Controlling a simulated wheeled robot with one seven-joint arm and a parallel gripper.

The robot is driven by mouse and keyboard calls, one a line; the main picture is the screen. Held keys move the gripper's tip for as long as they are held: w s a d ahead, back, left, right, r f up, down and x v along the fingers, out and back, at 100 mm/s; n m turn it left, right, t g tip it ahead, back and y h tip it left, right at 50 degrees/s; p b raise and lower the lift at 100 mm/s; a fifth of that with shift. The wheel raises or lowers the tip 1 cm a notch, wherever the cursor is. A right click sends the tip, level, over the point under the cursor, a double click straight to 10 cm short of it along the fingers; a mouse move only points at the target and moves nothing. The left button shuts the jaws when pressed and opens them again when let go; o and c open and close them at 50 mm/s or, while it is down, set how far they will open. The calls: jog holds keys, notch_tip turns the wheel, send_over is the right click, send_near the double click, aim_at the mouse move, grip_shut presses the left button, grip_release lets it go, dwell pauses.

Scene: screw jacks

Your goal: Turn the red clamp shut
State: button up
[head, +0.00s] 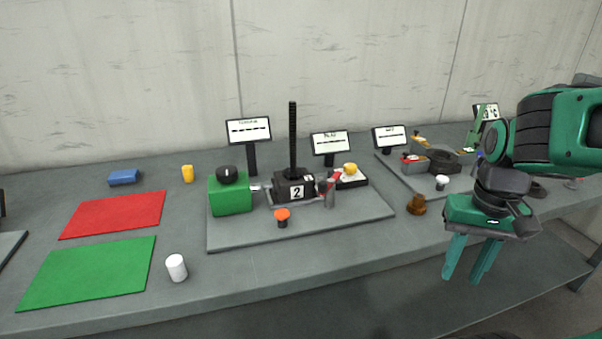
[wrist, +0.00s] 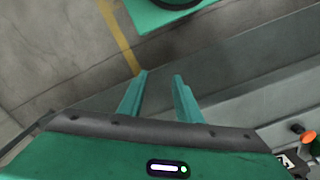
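A red lever (head: 335,182) slants up beside a grey post at the right of the black block numbered 2 (head: 296,188); it looks like the red clamp, but its jaw is too small to make out. A smaller red part (head: 411,158) shows on the unit farther right. My gripper (head: 462,279) hangs right of both, in front of the table's front edge, fingers down. Its fingers are apart and empty, also in the wrist view (wrist: 161,76). It touches neither red part.
A tall black screw (head: 292,140) rises from the block. A green box (head: 230,195), an orange knob (head: 282,215) and a brown knob (head: 417,205) stand nearby. A white cylinder (head: 176,267) stands front left. The red mat (head: 115,214) and green mat (head: 88,272) are bare.

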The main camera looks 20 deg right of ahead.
jog(key=shift+w, duration=0.3)
jog(key=shift+o, duration=0.4)
jog(key=shift+o, duration=0.3)
jog(key=shift+s+r, duration=0.2)
jog(key=shift+s, duration=0.05)
notch_tip(320, 180, up, 14)
send_over(323, 182)
notch_tip(323, 182, down, 10)
jog(key=shift+f, duration=0.15)
jog(key=shift+c, duration=0.6)
grip_shut()
